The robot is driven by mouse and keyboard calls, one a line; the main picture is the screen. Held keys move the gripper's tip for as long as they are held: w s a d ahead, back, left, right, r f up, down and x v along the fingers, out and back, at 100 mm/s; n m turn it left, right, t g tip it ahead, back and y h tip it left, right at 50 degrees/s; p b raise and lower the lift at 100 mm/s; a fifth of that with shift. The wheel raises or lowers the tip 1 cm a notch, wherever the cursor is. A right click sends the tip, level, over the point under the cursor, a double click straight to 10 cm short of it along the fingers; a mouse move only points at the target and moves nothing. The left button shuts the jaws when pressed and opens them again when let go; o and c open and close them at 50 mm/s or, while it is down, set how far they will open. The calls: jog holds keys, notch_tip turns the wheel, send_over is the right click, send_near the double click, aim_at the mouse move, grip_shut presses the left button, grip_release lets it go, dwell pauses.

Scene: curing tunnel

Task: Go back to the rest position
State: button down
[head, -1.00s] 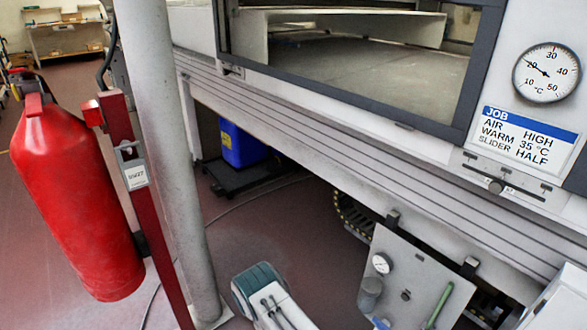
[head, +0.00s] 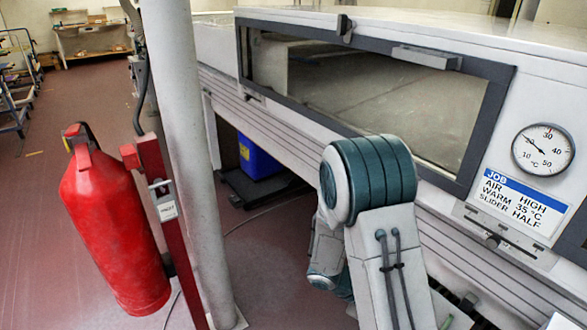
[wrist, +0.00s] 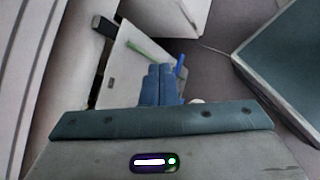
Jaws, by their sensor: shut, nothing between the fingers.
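My gripper (wrist: 160,84) shows in the wrist view with its two blue fingers together and nothing between them. It points down past a pale panel (wrist: 124,68) with a green and a blue handle on it. In the head view my arm is folded up in front of the tunnel's lower rail, and the gripper itself cannot be made out there.
The curing tunnel (head: 545,85) with its dark-framed window fills the right. A job card (head: 518,204) and dial (head: 543,149) are on its front. A grey post (head: 185,130) and red extinguisher (head: 117,235) stand left.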

jog(key=s+a+r+m+t+y+p, duration=0.1)
jog(key=s+a+r+m+y+p, duration=0.1)
jog(key=r, duration=0.9)
jog(key=s+a+r+m+t+y+p, duration=0.2)
jog(key=s+r+m+y+p, duration=0.2)
jog(key=r, duration=0.7)
jog(key=s+a+r+m+t+y+p, duration=0.1)
jog(key=s+a+r+m+y+p, duration=0.2)
jog(key=r+p, duration=0.4)
notch_tip(320, 180, up, 4)
jog(key=shift+s+r+t+y, duration=0.15)
jog(key=shift+s+t+y, duration=0.3)
jog(key=shift+y, duration=0.45)
